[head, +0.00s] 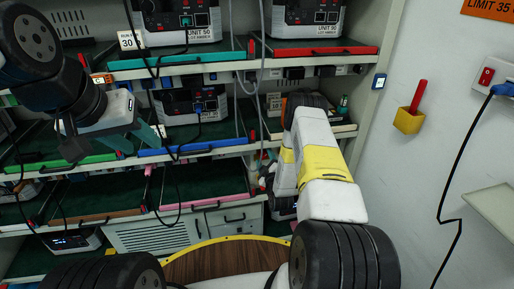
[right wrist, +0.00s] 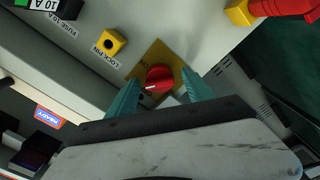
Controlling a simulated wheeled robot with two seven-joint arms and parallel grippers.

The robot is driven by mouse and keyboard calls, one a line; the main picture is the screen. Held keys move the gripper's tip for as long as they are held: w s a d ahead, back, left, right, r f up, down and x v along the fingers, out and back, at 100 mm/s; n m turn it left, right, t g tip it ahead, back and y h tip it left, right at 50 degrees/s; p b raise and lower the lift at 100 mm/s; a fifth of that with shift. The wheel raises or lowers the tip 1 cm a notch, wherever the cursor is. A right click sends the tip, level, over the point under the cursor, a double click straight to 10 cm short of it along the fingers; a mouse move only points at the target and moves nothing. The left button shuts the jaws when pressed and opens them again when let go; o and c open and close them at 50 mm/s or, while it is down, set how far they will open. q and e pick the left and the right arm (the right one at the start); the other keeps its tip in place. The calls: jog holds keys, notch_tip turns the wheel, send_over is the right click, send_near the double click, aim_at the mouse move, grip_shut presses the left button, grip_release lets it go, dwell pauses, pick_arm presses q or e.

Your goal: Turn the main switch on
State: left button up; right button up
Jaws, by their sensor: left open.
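A red rotary knob (right wrist: 158,77) on a yellow square plate (right wrist: 178,57) shows in the right wrist view, on a pale panel; it looks like the main switch. In the head view my right arm hides that gripper and the knob. My left gripper (head: 112,143) is open and empty in front of the shelves at the left.
A yellow lock pin socket (right wrist: 111,42) and a black fuse holder (right wrist: 59,32) are near the knob. A rack with green-lined trays (head: 200,190) and several power units (head: 185,20) fills the back. A wall box with a red rocker (head: 487,76) and blue plug is at right.

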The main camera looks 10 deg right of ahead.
jog(key=s, duration=0.7)
jog(key=shift+s+d, duration=0.15)
jog(key=shift+s, duration=0.25)
jog(key=w, duration=0.8)
dwell(0.3)
grip_shut()
